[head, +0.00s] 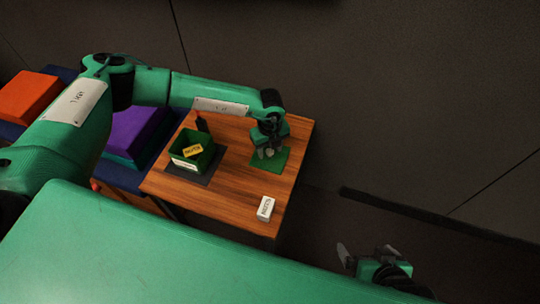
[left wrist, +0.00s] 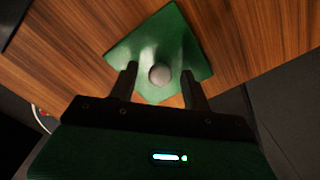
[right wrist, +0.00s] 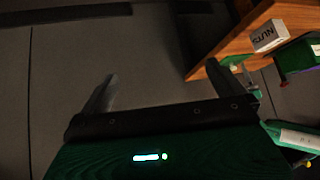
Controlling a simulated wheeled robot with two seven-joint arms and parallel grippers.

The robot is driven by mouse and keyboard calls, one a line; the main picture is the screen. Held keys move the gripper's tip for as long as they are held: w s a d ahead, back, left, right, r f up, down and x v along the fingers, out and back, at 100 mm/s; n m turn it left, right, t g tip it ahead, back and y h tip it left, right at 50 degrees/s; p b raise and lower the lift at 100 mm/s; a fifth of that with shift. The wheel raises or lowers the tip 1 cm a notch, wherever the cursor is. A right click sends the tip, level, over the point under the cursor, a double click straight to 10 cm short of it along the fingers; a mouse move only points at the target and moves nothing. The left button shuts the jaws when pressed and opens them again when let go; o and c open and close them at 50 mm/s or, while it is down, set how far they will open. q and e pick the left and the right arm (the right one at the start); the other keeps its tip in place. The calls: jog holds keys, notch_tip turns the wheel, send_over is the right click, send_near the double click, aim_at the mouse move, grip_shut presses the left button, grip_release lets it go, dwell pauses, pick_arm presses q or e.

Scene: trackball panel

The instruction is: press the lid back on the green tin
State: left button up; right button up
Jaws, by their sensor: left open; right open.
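The green tin (head: 207,158) stands open-topped on a dark mat at the left of the wooden table, with a yellow labelled block (head: 193,151) showing in it. The flat green square lid (head: 262,168) lies on the table to the right of the tin; it also shows in the left wrist view (left wrist: 180,30) with a pale round knob (left wrist: 160,75). My left gripper (head: 265,153) is over the lid, open, its fingers on either side of the knob with gaps visible. My right gripper (head: 367,252) is open and empty, off the table at the lower right.
A white labelled box (head: 265,207) lies near the table's front edge. Purple (head: 135,130) and orange (head: 28,97) blocks are at the left. The table between tin and white box is clear.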

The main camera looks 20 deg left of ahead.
aim_at(270, 151)
pick_arm(q)
jog(key=c, duration=1)
jog(key=shift+r, duration=0.15)
jog(key=shift+c, duration=0.2)
notch_tip(270, 151, up, 20)
jog(key=p, duration=0.2)
pick_arm(e)
jog(key=s+d+g, duration=0.1)
jog(key=s+d+r+g+h, duration=0.1)
jog(key=d, duration=0.1)
jog(key=s+d+g, duration=0.1)
jog(key=shift+d+r+h, duration=0.15)
jog(key=shift+h, duration=0.25)
